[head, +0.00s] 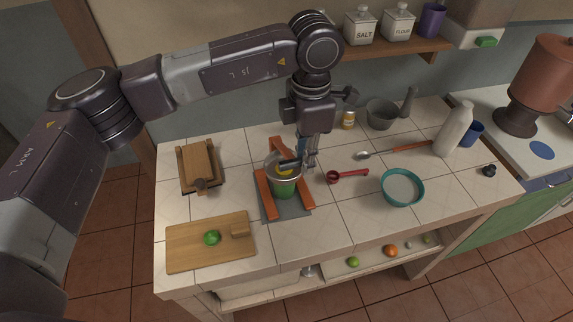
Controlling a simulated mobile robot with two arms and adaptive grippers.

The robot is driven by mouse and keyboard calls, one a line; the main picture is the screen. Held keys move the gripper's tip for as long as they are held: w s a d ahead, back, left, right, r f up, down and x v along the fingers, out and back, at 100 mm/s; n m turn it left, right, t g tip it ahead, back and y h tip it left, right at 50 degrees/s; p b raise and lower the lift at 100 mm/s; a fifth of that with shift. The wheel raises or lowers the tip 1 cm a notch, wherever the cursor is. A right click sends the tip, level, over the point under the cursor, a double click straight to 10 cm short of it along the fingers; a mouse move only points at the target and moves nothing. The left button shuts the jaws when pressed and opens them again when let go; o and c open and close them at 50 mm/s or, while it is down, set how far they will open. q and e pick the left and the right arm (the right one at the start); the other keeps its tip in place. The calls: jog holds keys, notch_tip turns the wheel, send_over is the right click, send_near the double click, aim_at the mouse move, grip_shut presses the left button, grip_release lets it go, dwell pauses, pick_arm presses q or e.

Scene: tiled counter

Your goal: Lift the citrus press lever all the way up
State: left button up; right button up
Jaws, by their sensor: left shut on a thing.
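The citrus press (268,196) stands near the middle of the tiled counter, with orange-brown frame legs on a grey base. A green cup (284,188) sits inside its frame, below a metal bowl with something yellow in it. My left gripper (308,162) points down at the right of the press bowl. It is shut on a part of the press that looks like the lever, mostly hidden by the fingers. How far the lever is raised is hard to tell. My right gripper is not in view.
A cutting board (185,246) with a lime (211,238) lies front left. A wooden stand (199,165) is behind it. A red scoop (345,176), teal bowl (402,188), spoon (365,155), mortar (381,115) and white bottle (453,130) are to the right.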

pick_arm(q)
jog(key=shift+a, duration=0.1)
jog(key=shift+o, duration=0.2)
jog(key=shift+w+a+r+p, duration=0.3)
jog(key=shift+w+r, duration=0.4)
jog(key=shift+r, duration=0.25)
jog(key=shift+w+a+r+p, duration=0.25)
jog(key=shift+w+r, duration=0.45)
jog(key=shift+r, duration=0.2)
jog(key=shift+c, duration=0.2)
jog(key=w+r, duration=0.1)
jog(key=w+a+r+p, duration=0.1)
jog(key=w, duration=0.1)
jog(key=shift+w+a+r, duration=0.2)
jog(key=shift+w+r, duration=0.1)
